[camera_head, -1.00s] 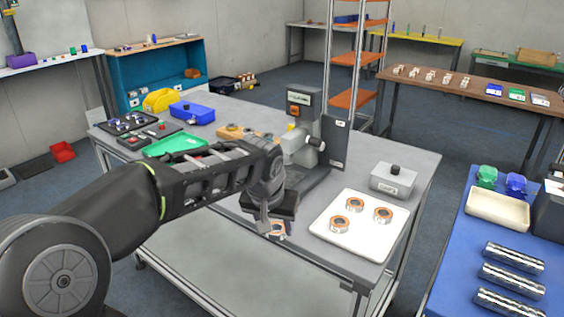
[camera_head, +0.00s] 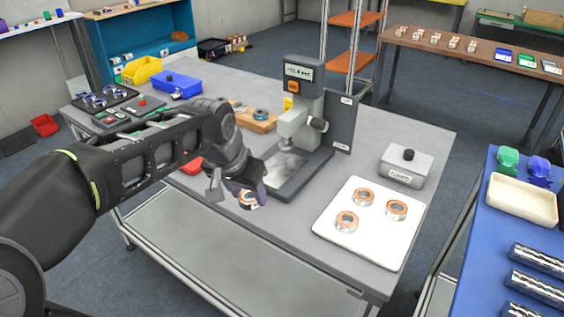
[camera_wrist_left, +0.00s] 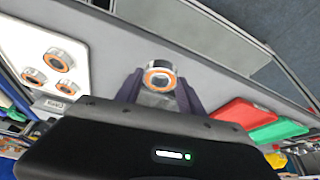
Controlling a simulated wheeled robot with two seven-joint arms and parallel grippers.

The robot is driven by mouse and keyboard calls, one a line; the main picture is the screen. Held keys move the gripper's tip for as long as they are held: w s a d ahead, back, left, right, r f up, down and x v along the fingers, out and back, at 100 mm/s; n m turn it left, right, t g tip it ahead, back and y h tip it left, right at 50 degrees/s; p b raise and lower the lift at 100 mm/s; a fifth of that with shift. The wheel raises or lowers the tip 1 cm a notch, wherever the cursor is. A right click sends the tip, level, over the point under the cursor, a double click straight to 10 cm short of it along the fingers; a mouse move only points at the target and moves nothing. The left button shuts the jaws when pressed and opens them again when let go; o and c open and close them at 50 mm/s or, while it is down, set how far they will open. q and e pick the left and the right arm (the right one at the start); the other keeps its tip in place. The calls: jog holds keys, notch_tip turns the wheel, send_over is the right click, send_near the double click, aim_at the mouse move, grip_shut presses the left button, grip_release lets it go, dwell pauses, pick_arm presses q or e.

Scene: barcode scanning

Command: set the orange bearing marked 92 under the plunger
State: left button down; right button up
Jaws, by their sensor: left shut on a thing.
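My left gripper (camera_head: 247,190) is shut on an orange-ringed bearing (camera_head: 249,202), held above the table's front edge, left of the press. The held bearing also shows in the left wrist view (camera_wrist_left: 160,76) between the two fingers. Its marking is too small to read. My right gripper is not in view.
A wooden block (camera_head: 257,122) with rings is left of the press. A blue bin (camera_head: 176,82) and a dark tray (camera_head: 103,101) are farther left. The grey table (camera_head: 300,225) is bare between press and tray.

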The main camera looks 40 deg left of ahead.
aim_at(282, 148)
pick_arm(q)
jog(key=w+a+p, duration=0.1)
jog(key=w, duration=0.3)
jog(key=w+a+p, duration=0.1)
jog(key=w, duration=0.4)
jog(key=w+a+p, duration=0.1)
jog(key=w, duration=0.3)
jog(key=shift+w, duration=0.2)
jog(key=w, duration=0.1)
jog(key=w+p, duration=0.1)
jog(key=w, duration=0.2)
jog(key=shift+w+a+p, duration=0.2)
jog(key=shift+a+p, duration=0.2)
jog(key=shift+s, duration=0.15)
jog(key=shift+f, duration=0.1)
jog(key=shift+f+b, duration=0.35)
jog(key=shift+f, duration=0.25)
jog(key=c, duration=0.7)
grip_release()
jog(key=shift+s+f, duration=0.1)
